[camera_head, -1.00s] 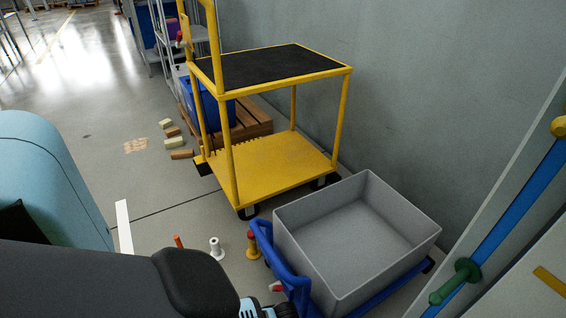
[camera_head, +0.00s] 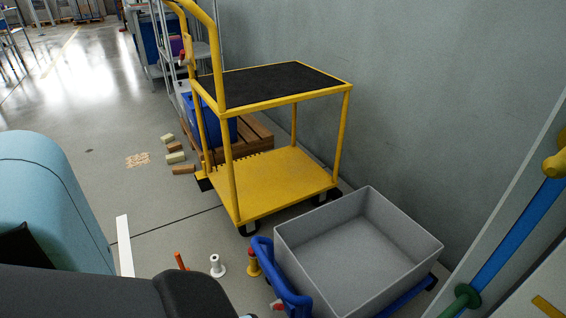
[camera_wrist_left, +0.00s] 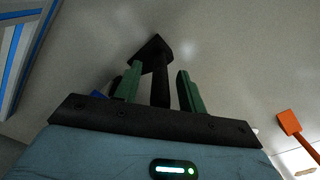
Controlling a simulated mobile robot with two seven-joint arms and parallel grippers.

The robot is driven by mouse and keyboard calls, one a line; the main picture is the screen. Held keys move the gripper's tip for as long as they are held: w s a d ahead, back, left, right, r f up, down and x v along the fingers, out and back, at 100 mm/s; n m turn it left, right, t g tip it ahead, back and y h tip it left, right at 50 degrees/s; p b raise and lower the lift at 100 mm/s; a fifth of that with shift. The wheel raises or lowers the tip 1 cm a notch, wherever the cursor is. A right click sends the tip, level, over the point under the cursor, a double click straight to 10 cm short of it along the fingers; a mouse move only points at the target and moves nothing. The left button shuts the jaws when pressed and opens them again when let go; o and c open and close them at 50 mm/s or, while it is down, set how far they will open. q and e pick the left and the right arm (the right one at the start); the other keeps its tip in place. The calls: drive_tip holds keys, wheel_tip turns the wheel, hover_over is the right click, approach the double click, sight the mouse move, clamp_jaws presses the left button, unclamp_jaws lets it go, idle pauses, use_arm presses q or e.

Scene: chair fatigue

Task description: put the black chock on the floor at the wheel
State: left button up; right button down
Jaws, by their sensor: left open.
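In the left wrist view, my left gripper (camera_wrist_left: 158,68) has two green fingers standing apart. A black wedge-shaped piece (camera_wrist_left: 153,47) with a black stem (camera_wrist_left: 161,88) shows between and beyond them; it looks like the chock. I cannot tell whether the fingers touch it or how high it is above the floor. The yellow cart (camera_head: 285,177) stands by the wall, with dark wheels at its near corner (camera_head: 248,229) and right side (camera_head: 321,198). A small black piece (camera_head: 204,184) lies at its left corner; I cannot tell what it is. My right gripper is out of view.
A grey bin (camera_head: 345,250) on a blue trolley (camera_head: 284,280) stands right of the cart. A white spool-like piece (camera_head: 217,266), a yellow one (camera_head: 253,264) and an orange stick (camera_head: 180,261) stand in front. Small blocks (camera_head: 183,169) lie left of the cart. Open floor lies left.

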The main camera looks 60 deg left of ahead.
use_arm(q)
wheel_tip(320, 180, up, 10)
drive_tip(key=p, duration=0.5)
drive_tip(key=shift+f, duration=0.2)
drive_tip(key=shift+r+p, duration=0.35)
drive_tip(key=shift+r, duration=0.25)
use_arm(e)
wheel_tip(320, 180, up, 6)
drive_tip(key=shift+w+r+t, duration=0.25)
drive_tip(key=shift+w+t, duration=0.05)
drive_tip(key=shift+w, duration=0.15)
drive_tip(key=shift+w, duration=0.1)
